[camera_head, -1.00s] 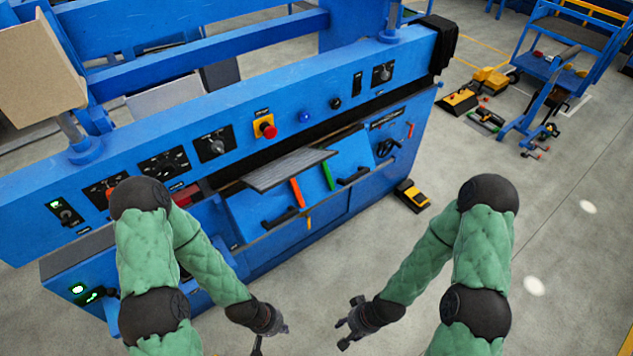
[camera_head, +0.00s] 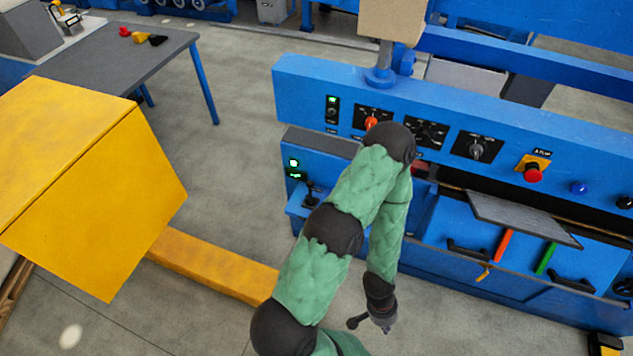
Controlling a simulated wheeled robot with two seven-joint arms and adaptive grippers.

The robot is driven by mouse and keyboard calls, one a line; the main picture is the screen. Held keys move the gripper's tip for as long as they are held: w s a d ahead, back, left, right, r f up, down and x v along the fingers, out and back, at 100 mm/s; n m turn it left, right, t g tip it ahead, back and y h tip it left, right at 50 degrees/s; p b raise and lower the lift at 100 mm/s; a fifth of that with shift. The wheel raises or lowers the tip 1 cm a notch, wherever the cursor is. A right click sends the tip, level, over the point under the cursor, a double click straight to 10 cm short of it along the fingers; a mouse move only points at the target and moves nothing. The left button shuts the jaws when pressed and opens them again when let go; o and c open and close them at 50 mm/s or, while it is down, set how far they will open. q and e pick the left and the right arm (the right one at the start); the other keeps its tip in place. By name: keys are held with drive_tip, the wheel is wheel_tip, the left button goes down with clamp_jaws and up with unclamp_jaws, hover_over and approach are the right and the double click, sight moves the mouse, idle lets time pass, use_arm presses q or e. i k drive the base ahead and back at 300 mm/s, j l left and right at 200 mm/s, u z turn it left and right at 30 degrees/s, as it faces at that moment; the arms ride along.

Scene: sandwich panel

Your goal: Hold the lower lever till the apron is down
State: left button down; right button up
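The lower lever (camera_head: 311,195) is a small black stick on a blue box low at the left end of the blue machine, below a lit green indicator (camera_head: 294,162). The apron (camera_head: 450,222) seems to be the blue front panel with black handles, tilted outward; a grey sheet (camera_head: 520,218) lies above it. My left gripper (camera_head: 370,325) hangs low in front of the machine, right of and nearer than the lever, touching nothing. Its fingers look spread and empty. My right gripper is out of view.
An upper switch panel has an orange-red knob (camera_head: 371,122) and a red stop button (camera_head: 533,174). A yellow block (camera_head: 100,200) and a yellow beam (camera_head: 215,265) stand at the left. A grey table (camera_head: 120,60) is behind. Grey floor lies between beam and machine.

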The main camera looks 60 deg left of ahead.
sight(310, 184)
drive_tip(key=u, duration=1.95)
drive_tip(key=i+l+u, duration=0.25)
drive_tip(key=l+u, duration=0.2)
drive_tip(key=l, duration=0.25)
drive_tip(key=i+l+u, duration=0.1)
drive_tip(key=l+u, duration=0.15)
drive_tip(key=l, duration=0.1)
